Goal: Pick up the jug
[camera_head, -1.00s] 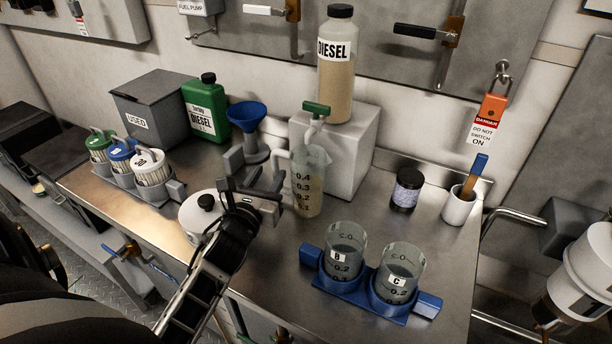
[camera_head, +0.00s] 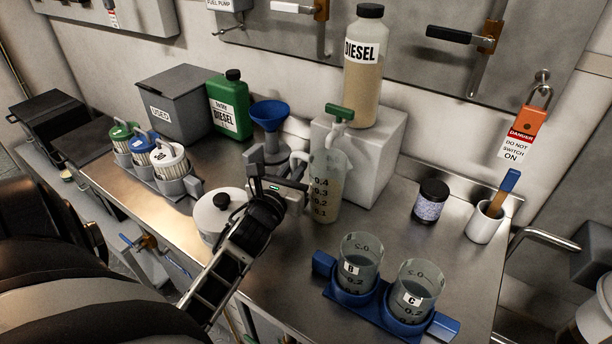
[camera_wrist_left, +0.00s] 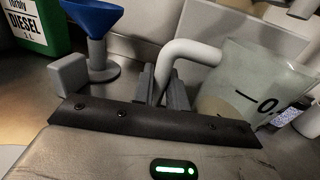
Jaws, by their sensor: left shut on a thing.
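The jug (camera_head: 330,188) is a clear measuring jug with a scale from 0.1 to 0.4 and yellowish liquid in it. It is upright at the middle of the bench, under the green-handled tap (camera_head: 340,116). My left gripper (camera_head: 294,182) is at the jug's left side, shut on its pale handle. In the left wrist view the gripper's dark fingers (camera_wrist_left: 163,88) close around the handle, and the jug body (camera_wrist_left: 245,88) is to their right. I cannot tell whether the jug's base is off the bench. My right gripper is not in view.
A blue funnel on a stand (camera_head: 270,114) is just left of the jug. A white lidded pot (camera_head: 214,214) is under my left arm. A blue holder (camera_head: 327,264) with beakers B and C is in front. A diesel bottle (camera_head: 362,85) stands on a white block (camera_head: 372,155) behind.

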